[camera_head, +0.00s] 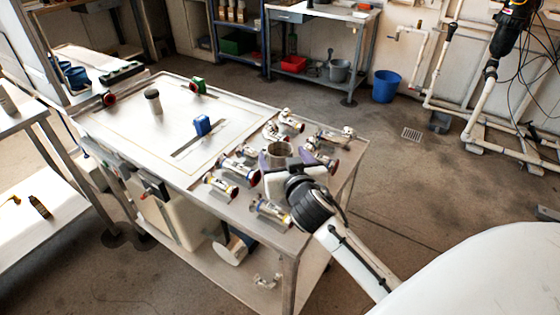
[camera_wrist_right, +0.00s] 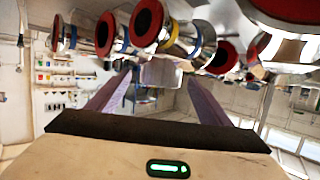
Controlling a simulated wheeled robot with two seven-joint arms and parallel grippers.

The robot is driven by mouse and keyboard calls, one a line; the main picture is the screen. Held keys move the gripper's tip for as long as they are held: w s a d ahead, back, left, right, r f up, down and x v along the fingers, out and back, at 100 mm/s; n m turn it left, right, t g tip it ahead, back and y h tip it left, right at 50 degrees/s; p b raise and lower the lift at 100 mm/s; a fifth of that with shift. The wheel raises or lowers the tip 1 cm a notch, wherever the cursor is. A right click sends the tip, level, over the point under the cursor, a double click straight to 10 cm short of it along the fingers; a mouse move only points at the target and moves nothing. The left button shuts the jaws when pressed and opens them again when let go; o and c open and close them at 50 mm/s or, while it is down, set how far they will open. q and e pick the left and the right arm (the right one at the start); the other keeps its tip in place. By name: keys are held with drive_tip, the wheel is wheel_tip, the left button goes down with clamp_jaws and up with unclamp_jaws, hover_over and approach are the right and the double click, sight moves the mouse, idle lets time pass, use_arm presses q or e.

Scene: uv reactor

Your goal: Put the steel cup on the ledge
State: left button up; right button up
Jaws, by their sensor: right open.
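The steel cup (camera_head: 279,150) stands upright with its open top up, among metal fittings on the right part of the steel bench. My right gripper (camera_head: 279,158) is open, with its purple fingers on either side of the cup. In the right wrist view a silvery surface, likely the cup (camera_wrist_right: 160,73), lies between the spread fingers (camera_wrist_right: 158,88). I cannot tell whether either finger touches it. I cannot tell for certain which surface is the ledge. My left gripper is not in view.
Several red-ended metal fittings (camera_head: 220,187) crowd around the right gripper. The bench's pale raised panel (camera_head: 230,105) carries a dark-topped cylinder (camera_head: 153,101), a blue handle (camera_head: 202,125) and a green piece (camera_head: 198,85). A blue bucket (camera_head: 386,87) stands on the floor behind.

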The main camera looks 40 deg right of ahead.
drive_tip(key=shift+w+d+f, duration=0.1)
drive_tip(key=shift+w+d, duration=0.05)
drive_tip(key=shift+w, duration=0.2)
drive_tip(key=c, duration=1.2)
drive_tip(key=shift+c, duration=0.4)
